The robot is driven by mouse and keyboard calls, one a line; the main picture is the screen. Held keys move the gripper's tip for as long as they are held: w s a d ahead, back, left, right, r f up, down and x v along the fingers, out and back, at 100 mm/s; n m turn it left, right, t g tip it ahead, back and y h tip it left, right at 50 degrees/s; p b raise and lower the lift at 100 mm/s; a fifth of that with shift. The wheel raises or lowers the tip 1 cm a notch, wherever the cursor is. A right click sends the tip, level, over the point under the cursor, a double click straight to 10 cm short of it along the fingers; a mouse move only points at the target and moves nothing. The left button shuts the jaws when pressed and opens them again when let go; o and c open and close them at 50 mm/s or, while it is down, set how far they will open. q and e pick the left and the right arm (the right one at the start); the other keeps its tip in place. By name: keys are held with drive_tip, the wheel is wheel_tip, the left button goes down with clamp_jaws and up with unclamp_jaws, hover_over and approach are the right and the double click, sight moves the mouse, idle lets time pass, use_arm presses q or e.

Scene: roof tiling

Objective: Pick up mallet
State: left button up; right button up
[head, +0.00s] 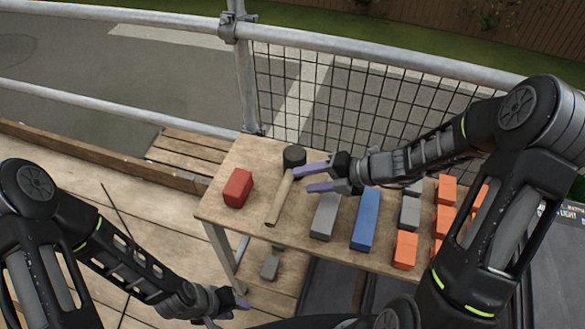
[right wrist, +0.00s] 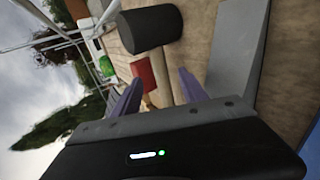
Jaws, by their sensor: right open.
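The mallet lies on the wooden table (head: 215,208), its black head (head: 294,155) toward the back and its pale wooden handle (head: 279,202) toward the front. My right gripper (head: 299,180) is open with purple fingers, just right of the handle near the head. In the right wrist view the black head (right wrist: 150,28) is beyond the fingers, and part of the handle (right wrist: 163,92) shows between the open fingertips (right wrist: 158,88). I cannot tell whether they touch it. My left gripper (head: 236,302) is low at the front, away from the table; its opening is unclear.
A red block (head: 238,188) lies left of the mallet. A grey block (head: 325,217), a blue block (head: 365,220) and several orange blocks (head: 405,250) lie to the right. A mesh guardrail (head: 340,95) stands behind the table.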

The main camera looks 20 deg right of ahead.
sight(291, 182)
drive_tip(key=x, duration=0.5)
drive_tip(key=shift+w+f, duration=0.1)
idle(0.3)
drive_tip(key=shift+c, duration=0.2)
clamp_jaws()
idle(0.6)
idle(0.8)
